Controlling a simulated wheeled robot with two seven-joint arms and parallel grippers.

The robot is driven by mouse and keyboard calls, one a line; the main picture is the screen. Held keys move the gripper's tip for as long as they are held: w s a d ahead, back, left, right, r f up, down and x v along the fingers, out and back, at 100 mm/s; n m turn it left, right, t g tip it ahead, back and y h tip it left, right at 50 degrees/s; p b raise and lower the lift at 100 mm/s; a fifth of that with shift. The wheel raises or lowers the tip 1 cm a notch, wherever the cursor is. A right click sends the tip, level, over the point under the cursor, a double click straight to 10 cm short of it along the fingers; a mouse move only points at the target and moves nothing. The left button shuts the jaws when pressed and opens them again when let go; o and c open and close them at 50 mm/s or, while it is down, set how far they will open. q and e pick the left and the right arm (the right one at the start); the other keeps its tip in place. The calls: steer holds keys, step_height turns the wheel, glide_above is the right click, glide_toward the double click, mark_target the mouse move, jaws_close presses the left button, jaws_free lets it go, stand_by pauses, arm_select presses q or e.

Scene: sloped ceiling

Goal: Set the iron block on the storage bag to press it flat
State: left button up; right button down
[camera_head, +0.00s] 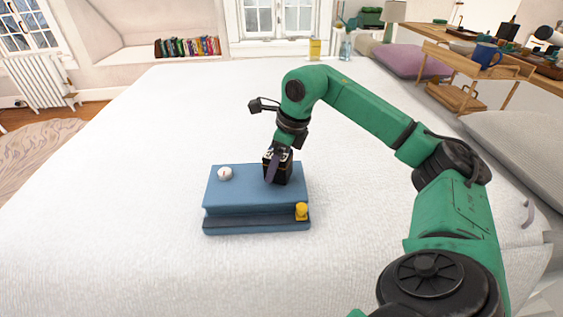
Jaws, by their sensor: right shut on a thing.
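The storage bag (235,195) is a blue, box-like bag lying on the white bed. It has a dark band along its front side, a white round cap on top at the left and a yellow piece at its front right corner. The iron block (284,173) is a small dark block at the right part of the bag's top. My right gripper (274,168) points down and is shut on the block, partly hiding it. The block appears to be at the bag's top surface; I cannot tell whether it bears on it. My left gripper is not in view.
The white bed (130,180) is clear around the bag. A wooden stand (480,65) with a blue mug (486,55) and a purple pillow (415,60) are at the back right. A yellow box (314,49) and a glass vase (346,48) stand beyond the far edge.

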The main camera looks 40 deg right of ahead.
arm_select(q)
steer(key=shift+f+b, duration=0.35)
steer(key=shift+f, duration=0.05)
arm_select(e)
steer(key=shift+f, duration=0.5)
jaws_free()
steer(key=shift+s+d+r, duration=0.1)
steer(key=shift+r, duration=0.55)
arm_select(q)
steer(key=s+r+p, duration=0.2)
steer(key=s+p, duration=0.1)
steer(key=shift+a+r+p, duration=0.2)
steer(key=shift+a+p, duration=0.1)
arm_select(e)
steer(key=v, duration=1.3)
steer(key=shift+s+r, duration=0.2)
steer(key=shift+s, duration=0.1)
steer(key=shift+d, duration=0.1)
